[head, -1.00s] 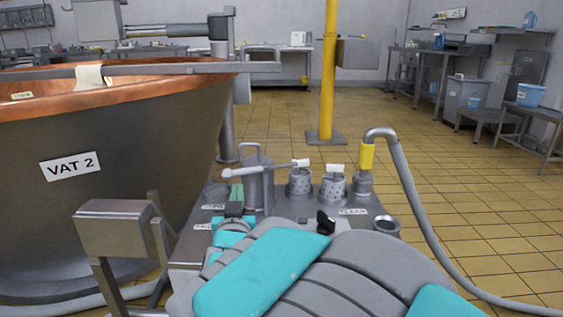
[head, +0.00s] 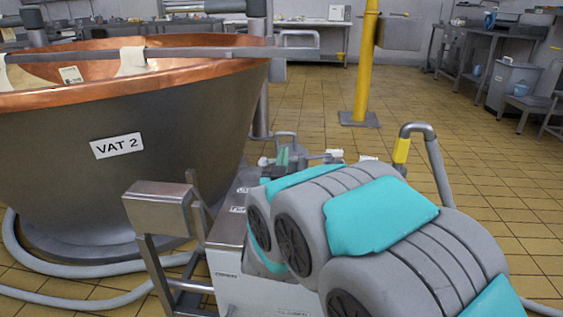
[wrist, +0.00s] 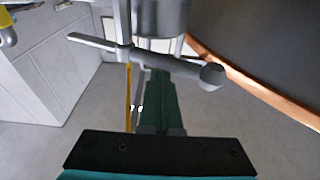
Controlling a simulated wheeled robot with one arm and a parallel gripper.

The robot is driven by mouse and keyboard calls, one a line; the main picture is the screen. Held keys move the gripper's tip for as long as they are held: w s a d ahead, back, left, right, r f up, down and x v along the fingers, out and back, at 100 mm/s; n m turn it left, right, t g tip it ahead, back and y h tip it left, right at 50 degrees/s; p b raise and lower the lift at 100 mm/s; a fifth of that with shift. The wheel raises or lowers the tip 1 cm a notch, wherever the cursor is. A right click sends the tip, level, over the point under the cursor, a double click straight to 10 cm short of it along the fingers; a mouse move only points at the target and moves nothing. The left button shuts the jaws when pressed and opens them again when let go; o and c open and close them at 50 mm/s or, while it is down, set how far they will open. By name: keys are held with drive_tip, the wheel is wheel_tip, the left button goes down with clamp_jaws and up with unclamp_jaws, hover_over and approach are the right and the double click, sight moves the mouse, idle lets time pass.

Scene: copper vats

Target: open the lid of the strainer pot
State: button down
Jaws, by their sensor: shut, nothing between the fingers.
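My green gripper also shows in the head view (head: 284,157). It is shut and empty, close to the bar; I cannot tell whether they touch. I cannot make out the pot's lid.
The copper-rimmed vat (head: 130,130) stands left of the bench (head: 232,222). A grey box on legs (head: 160,210) is in front. A grey hose with a yellow sleeve (head: 401,150) rises at right. A yellow post (head: 366,70) stands behind. Tiled floor at right is open.

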sight(291, 148)
drive_tip(key=w, duration=0.2)
drive_tip(key=w+r, duration=0.1)
drive_tip(key=w, duration=0.2)
drive_tip(key=shift+w+d, duration=0.1)
drive_tip(key=shift+w, duration=0.25)
drive_tip(key=shift+r, duration=0.1)
